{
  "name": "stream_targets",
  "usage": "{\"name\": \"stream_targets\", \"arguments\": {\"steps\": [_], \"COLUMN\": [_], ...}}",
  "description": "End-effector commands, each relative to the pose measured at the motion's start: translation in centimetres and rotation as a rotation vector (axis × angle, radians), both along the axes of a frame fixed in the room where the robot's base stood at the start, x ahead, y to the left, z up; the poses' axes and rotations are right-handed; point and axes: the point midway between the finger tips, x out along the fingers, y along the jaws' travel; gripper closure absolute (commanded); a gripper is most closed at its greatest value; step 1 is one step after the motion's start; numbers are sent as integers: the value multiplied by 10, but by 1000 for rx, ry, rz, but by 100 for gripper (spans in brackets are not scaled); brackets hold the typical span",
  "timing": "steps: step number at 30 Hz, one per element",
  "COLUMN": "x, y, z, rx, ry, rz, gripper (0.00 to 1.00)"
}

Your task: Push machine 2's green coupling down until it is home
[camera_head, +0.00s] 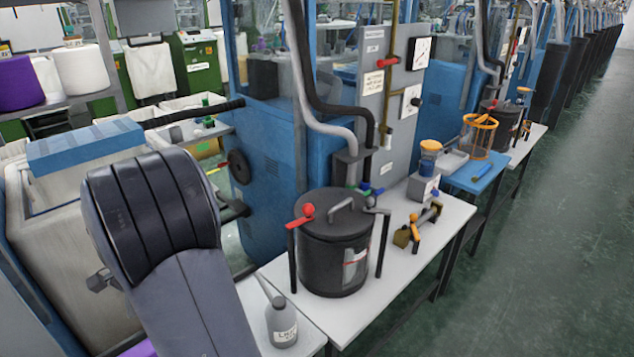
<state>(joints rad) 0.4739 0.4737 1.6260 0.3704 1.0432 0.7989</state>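No machine number is readable, so I cannot tell which machine is machine 2. My dark grey arm fills the lower left foreground, well left of the pot. My gripper is not in view.
The pot stands on a white table (400,285) with a red-handled lever (307,211) and a grey bottle (282,322). A brass valve fitting (417,228) lies to its right. Blue machine cabinets and a grey panel (390,80) rise behind. The green floor (560,220) at right is clear.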

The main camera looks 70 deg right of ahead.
Motion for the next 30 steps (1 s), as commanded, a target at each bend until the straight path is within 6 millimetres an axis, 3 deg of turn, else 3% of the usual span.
{"name": "stream_targets", "arguments": {"steps": [1,9,18,24,30], "x": [0,-2,-5,-6,-7], "y": [1,0,-1,-1,-1], "z": [14,60,104,116,117], "rx": [-38,-257,-473,-539,-550], "ry": [-35,-189,-283,-299,-301], "rz": [95,661,1217,1395,1426], "gripper": [77,99,100,100,100]}}
